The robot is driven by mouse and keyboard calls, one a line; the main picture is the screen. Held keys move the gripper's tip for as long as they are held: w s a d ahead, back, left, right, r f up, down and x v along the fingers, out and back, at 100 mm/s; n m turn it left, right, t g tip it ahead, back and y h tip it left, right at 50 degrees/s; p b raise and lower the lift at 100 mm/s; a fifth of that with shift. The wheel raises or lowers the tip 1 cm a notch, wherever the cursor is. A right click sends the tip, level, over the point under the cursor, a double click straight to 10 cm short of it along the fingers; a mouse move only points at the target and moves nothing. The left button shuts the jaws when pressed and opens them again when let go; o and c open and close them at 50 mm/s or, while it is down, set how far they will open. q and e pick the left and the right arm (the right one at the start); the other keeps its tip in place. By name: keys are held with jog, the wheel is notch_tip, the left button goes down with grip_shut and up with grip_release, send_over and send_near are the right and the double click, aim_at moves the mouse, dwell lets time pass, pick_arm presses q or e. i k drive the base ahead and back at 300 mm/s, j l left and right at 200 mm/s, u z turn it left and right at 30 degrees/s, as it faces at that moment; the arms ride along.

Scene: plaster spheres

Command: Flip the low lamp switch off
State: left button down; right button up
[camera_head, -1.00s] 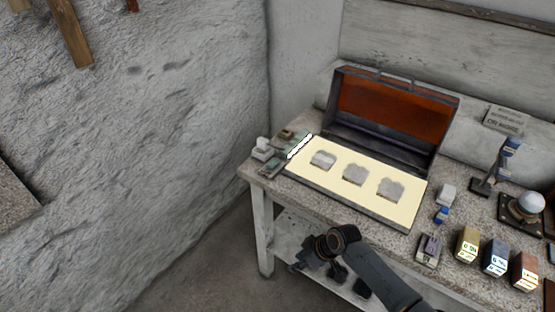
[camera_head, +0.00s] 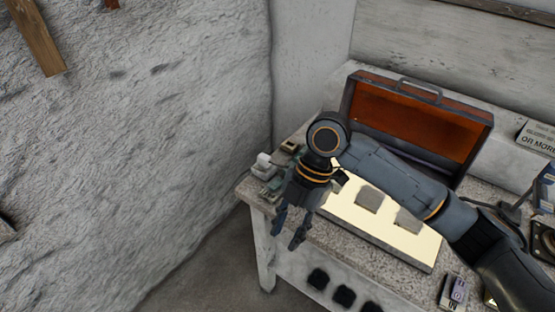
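My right gripper (camera_head: 289,232) hangs in front of the table's left front corner, fingers pointing down and apart, with nothing visible between them. Its wrist and forearm cross over the lit panel (camera_head: 388,243) of the open case. Small greenish switch-like boxes (camera_head: 270,184) sit at the table's left end, just behind and left of the gripper, partly hidden by it. A white block (camera_head: 263,163) stands beside them. I cannot tell which part is the low lamp switch or its position. The panel glows pale yellow. My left gripper is not in view.
The case's raised orange-lined lid (camera_head: 418,115) stands behind the panel. Grey pieces (camera_head: 369,199) lie on the panel.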

aim_at(276, 183)
jog(key=i, duration=1)
